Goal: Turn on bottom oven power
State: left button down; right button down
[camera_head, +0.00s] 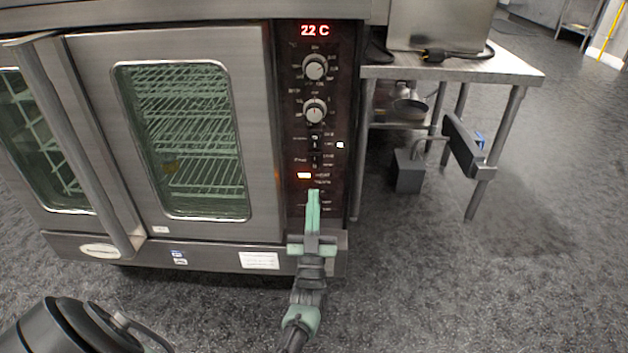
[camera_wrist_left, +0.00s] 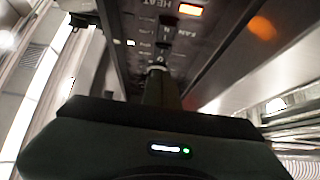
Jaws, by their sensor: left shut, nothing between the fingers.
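The bottom oven (camera_head: 262,130) is a steel oven with glass doors and a dark control panel (camera_head: 296,130) on its right side. Its red display (camera_head: 315,30) reads 22 C. Two round knobs, the upper (camera_head: 315,67) and the lower (camera_head: 315,110), sit above small rocker switches (camera_head: 315,142). An orange light (camera_head: 304,175) is lit near the heat label, and a small white light (camera_head: 340,145) shows to the right. My left gripper (camera_head: 313,194) is shut and empty, its fingertips in front of the lower panel. In the left wrist view the fingers (camera_wrist_left: 160,75) point at the switches. Contact is unclear. My right gripper is not in view.
A steel table (camera_head: 520,72) stands right of the oven, with a steel appliance (camera_head: 440,25) and black cable on top. Pans (camera_head: 408,108) sit on its lower shelf. A grey box (camera_head: 408,170) is beneath it. The floor in front is clear.

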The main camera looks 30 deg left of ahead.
pick_arm(q)
jog(key=shift+v, duration=1.3)
jog(key=shift+w+f, duration=0.15)
jog(key=shift+f, duration=0.05)
